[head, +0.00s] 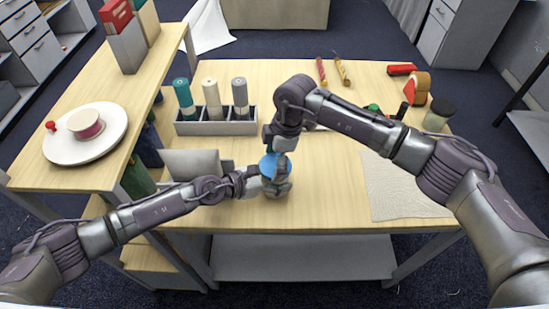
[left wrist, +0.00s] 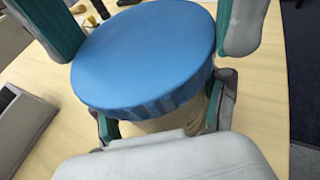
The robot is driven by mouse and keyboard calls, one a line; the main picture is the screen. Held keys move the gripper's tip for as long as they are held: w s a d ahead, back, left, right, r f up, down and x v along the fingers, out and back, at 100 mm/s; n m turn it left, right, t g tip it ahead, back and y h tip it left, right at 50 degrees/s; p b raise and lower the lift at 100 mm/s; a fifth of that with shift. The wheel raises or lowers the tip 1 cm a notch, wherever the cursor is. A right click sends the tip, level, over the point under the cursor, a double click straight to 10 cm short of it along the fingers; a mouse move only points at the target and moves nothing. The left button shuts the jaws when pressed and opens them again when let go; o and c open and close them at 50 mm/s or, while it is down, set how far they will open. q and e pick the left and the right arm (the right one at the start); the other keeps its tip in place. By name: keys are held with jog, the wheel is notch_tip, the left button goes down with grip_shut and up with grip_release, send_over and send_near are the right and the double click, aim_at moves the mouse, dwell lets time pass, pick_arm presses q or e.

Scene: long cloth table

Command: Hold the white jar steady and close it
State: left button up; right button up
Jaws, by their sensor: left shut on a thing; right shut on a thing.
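The white jar stands on the table between my grippers; in the left wrist view its pale body (left wrist: 165,122) shows only as a strip under the lid. The wide blue lid (left wrist: 145,55) sits over its top, and a bit of it shows in the head view (head: 268,166). My left gripper (head: 262,186) comes in from the left, low, and is shut around the jar's body. My right gripper (head: 276,160) reaches down from above and is shut on the blue lid, with its teal-and-grey fingers on both sides. The lid's seating on the rim is hidden.
A grey rack (head: 215,127) with several capped rolls stands behind the jar. A grey box-like thing (head: 195,163) is close on the left. A pale cloth (head: 400,190) lies at right, with a dark-lidded jar (head: 438,114) beyond. A raised shelf (head: 110,75) bounds the left.

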jog(key=shift+f, duration=0.55)
dwell(0.4)
jog(key=shift+m+t, duration=0.3)
jog(key=shift+m, duration=1.4)
jog(key=o, duration=0.6)
jog(key=shift+o, duration=0.2)
jog(key=shift+a+v, duration=0.25)
jog(key=shift+v, duration=0.85)
jog(key=shift+a+v, duration=0.2)
jog(key=shift+v, duration=0.95)
jog(key=shift+w+r, duration=0.1)
